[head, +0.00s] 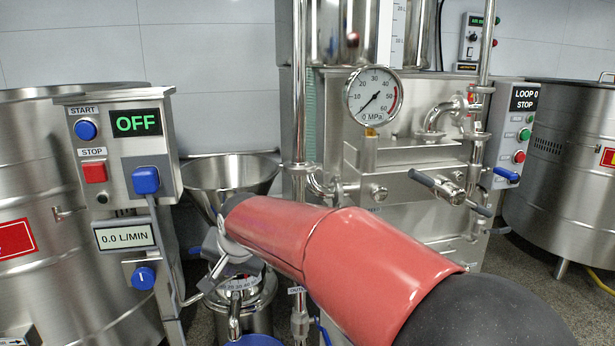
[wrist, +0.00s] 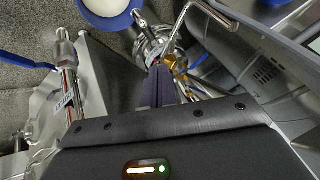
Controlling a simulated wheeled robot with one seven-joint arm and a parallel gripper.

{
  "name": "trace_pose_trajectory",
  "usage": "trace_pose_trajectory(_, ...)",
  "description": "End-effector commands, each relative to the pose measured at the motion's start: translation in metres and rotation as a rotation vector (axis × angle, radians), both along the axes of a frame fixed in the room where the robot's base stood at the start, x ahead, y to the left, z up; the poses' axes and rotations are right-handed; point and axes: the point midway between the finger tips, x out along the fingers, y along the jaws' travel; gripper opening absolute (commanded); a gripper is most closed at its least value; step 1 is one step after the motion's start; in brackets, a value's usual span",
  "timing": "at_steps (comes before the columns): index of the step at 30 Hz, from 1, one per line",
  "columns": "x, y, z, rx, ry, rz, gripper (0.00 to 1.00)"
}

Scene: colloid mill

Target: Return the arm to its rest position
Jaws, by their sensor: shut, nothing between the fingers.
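My arm reaches from the lower right to the middle of the head view, its red links covering part of the mill. My gripper (head: 210,283) hangs at the arm's far end, pointing down, below the steel funnel (head: 232,174) and above the small steel vessel with a numbered dial (head: 240,285). In the wrist view the two dark fingers of my gripper (wrist: 160,75) lie together with nothing between them. The fingertips are close to a shiny steel and brass fitting (wrist: 170,58); I cannot tell whether they touch it.
The control box (head: 125,150), reading OFF, stands left of my gripper, with a 0.0 L/MIN display below. The pressure gauge (head: 373,96) and a lever handle (head: 437,186) stick out behind my arm. Large steel tanks flank both sides. A blue-rimmed bowl (wrist: 105,12) sits below.

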Motion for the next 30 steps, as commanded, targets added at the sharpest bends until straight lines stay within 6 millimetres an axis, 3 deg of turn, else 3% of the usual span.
trace_pose_trajectory(8, -0.036, -0.106, 0.034, -0.075, -0.015, -0.008, 0.00)
trace_pose_trajectory(11, -0.067, -0.158, 0.043, -0.123, -0.019, -0.008, 0.00)
trace_pose_trajectory(15, -0.127, -0.229, 0.045, -0.207, -0.018, 0.000, 0.00)
trace_pose_trajectory(18, -0.171, -0.265, 0.038, -0.267, -0.011, 0.008, 0.00)
trace_pose_trajectory(24, -0.234, -0.301, 0.016, -0.353, 0.006, 0.024, 0.00)
trace_pose_trajectory(30, -0.252, -0.309, 0.006, -0.379, 0.016, 0.033, 0.00)
